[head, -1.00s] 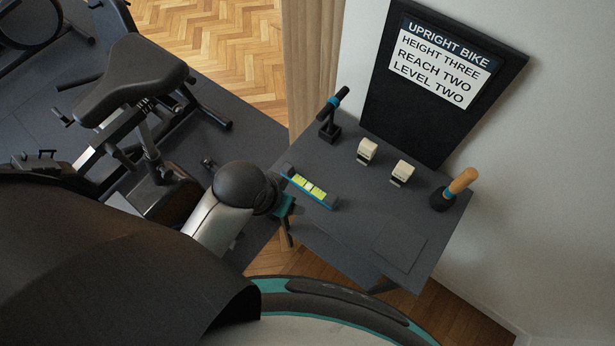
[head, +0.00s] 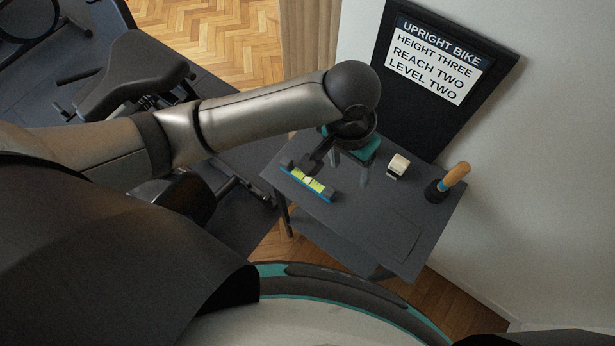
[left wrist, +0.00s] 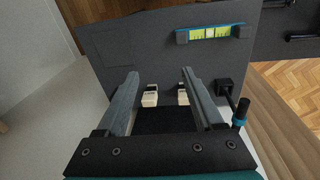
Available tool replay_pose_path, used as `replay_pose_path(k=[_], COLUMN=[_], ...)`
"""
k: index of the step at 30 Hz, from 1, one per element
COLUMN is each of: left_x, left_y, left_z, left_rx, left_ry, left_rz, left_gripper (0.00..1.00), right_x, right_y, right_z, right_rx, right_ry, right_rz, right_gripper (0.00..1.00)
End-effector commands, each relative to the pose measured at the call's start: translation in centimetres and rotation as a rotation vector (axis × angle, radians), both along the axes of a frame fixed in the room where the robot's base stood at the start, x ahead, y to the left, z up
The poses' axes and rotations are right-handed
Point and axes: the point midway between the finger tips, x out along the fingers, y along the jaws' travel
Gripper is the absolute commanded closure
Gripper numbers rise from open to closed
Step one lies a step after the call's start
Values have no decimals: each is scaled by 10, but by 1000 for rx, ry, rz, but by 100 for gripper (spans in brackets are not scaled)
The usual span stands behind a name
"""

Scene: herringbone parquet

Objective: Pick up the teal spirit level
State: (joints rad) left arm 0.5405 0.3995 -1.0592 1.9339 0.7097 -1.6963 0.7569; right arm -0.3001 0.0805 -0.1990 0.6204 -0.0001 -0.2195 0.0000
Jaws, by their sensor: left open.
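The teal spirit level (head: 308,182), with a bright yellow-green middle, lies on the dark grey table near its left edge. It also shows in the left wrist view (left wrist: 210,33), near the top and beyond the fingers. My left gripper (head: 335,174) is over the table, its fingers apart and empty. In the left wrist view the open fingers (left wrist: 160,75) point at bare table beside the level. My right gripper is not in view.
A beige block (head: 398,166) and a wooden-handled tool (head: 447,184) stand on the table (head: 350,225). A black sign board (head: 440,130) leans behind. The table's front is clear.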

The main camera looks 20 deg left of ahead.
Motion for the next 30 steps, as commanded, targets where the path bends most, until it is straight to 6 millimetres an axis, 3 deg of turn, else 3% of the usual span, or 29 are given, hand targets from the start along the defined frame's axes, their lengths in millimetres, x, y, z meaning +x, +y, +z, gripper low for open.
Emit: replay_pose_path(k=[3,9,21,30], left_x=[11,15,15,14], left_y=[17,28,28,28], left_z=[-1,-8,-86,-109], left_rx=[76,124,123,122], left_ry=[14,31,30,29], left_rz=[32,62,61,60], left_gripper=[31,31,31,31], right_x=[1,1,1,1], right_y=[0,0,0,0], right_z=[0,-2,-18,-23], right_rx=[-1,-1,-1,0], right_ry=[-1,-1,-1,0], right_rz=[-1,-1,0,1], right_gripper=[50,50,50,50])
